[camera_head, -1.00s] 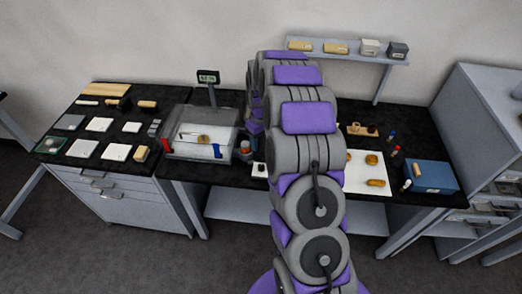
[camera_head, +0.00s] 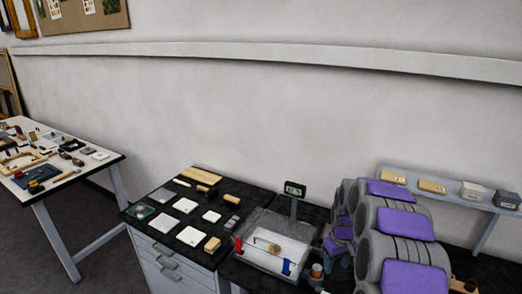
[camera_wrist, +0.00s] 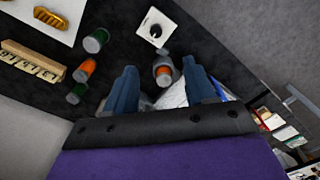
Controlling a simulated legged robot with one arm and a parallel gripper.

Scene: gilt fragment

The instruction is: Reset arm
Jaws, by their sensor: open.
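My arm (camera_head: 395,235) stands at the right of the head view, its grey and purple links rising over the dark bench. My gripper (camera_wrist: 160,68) shows in the wrist view with its two blue fingers apart and nothing held between them. Beyond the fingers is a small orange-and-grey bottle (camera_wrist: 164,72). I cannot tell how far the fingertips are from it.
A clear-walled tray with a display (camera_head: 295,189) stands left of my arm. White tiles (camera_head: 190,236) lie on the dark bench. Small bottles (camera_wrist: 96,41), a labelled wooden block (camera_wrist: 32,62) and a white card (camera_wrist: 156,28) surround the gripper. A wall shelf (camera_head: 450,190) is behind my arm.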

